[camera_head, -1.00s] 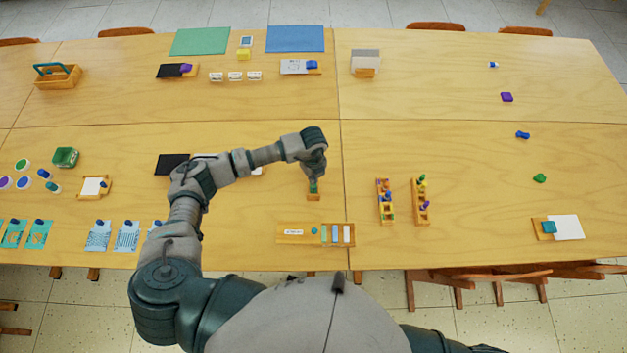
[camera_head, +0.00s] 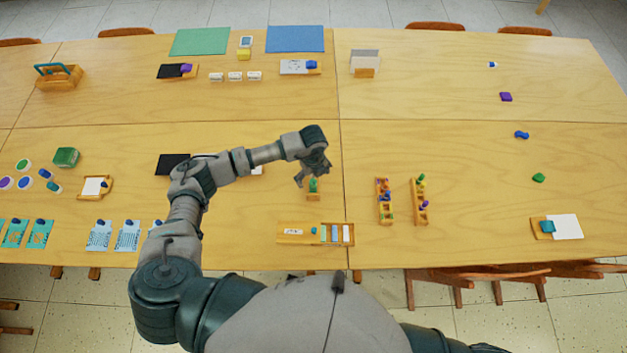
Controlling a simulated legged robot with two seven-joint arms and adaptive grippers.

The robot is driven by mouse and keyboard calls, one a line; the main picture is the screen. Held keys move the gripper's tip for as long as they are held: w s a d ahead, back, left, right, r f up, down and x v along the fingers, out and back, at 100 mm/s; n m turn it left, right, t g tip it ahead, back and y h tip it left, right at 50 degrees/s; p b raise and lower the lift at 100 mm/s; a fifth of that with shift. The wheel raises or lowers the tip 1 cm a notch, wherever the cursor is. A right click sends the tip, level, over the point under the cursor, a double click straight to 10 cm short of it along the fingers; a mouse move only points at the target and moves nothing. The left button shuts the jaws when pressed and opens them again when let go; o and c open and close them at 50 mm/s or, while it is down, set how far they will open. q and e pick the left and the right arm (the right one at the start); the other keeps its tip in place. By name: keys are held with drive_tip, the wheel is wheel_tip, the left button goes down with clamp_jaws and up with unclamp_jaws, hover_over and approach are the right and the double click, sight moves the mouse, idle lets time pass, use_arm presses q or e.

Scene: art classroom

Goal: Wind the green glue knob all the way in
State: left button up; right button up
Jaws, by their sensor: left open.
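The green glue knob (camera_head: 314,184) shows as a small green piece on a small orange-brown wooden holder (camera_head: 313,196) near the middle of the table. My left gripper (camera_head: 312,178) is open, right above and beside the green knob, with one finger spread to the left. It is too small to tell whether a finger touches the knob. How far the knob is wound in does not show. My right gripper is not in view; only part of my right arm shows at the bottom edge.
A wooden tray (camera_head: 290,238) with several pieces lies just in front of the holder. Two wooden racks (camera_head: 385,216) (camera_head: 420,216) with coloured pieces stand to the right. A black mat (camera_head: 172,163) lies left, partly behind my arm. The table right of the racks is mostly clear.

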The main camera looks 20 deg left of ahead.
sight(313, 183)
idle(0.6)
use_arm(q)
drive_tip(key=m+b, duration=0.1)
drive_tip(key=m, duration=0.2)
drive_tip(key=shift+f+b, duration=0.1)
drive_tip(key=shift+b, duration=0.2)
drive_tip(key=m+b, duration=0.1)
drive_tip(key=m, duration=0.2)
drive_tip(key=shift+m, duration=0.5)
drive_tip(key=shift+f+b, duration=0.2)
drive_tip(key=shift+b, duration=0.15)
drive_tip(key=shift+f+b, duration=0.6)
drive_tip(key=shift+f, duration=0.25)
drive_tip(key=c, duration=1.6)
